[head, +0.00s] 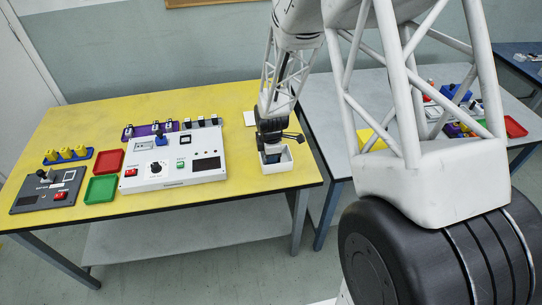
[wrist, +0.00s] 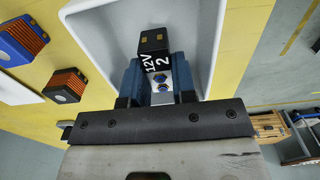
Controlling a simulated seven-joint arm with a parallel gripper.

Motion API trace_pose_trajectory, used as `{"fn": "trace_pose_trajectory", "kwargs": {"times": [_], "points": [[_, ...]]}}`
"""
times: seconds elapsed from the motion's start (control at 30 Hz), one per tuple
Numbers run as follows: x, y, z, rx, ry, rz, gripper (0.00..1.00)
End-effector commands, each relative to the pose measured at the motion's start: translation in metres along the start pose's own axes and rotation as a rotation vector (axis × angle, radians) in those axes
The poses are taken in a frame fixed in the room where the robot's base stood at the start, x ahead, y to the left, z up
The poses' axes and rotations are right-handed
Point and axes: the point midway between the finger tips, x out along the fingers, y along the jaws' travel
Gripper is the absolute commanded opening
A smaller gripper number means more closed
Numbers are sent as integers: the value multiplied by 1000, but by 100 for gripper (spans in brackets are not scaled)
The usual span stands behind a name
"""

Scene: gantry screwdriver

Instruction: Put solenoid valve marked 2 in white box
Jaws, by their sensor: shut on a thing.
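The solenoid valve marked 2 (wrist: 157,62) is held between the blue fingers of my gripper (wrist: 160,82) in the wrist view. Its black top reads "12V 2", and blue ports show on its pale body. The white box (wrist: 205,45) lies behind and around the valve in that view. In the head view my gripper (head: 271,156) is over the white box (head: 287,162) at the right end of the yellow table, with its fingertips at or inside the opening. I cannot tell whether the valve touches the box floor.
A white control panel (head: 173,163) stands left of the box. Red (head: 109,160) and green (head: 101,189) trays and a dark panel (head: 48,190) lie farther left. A row of black-and-white parts (head: 201,122) is at the back. A grey table (head: 325,110) adjoins on the right.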

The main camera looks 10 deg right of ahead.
Motion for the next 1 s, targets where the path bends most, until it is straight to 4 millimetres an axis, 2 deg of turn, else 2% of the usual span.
{"fn": "trace_pose_trajectory", "kwargs": {"times": [1.0], "points": [[6,0,0,0,0,1,0]]}}
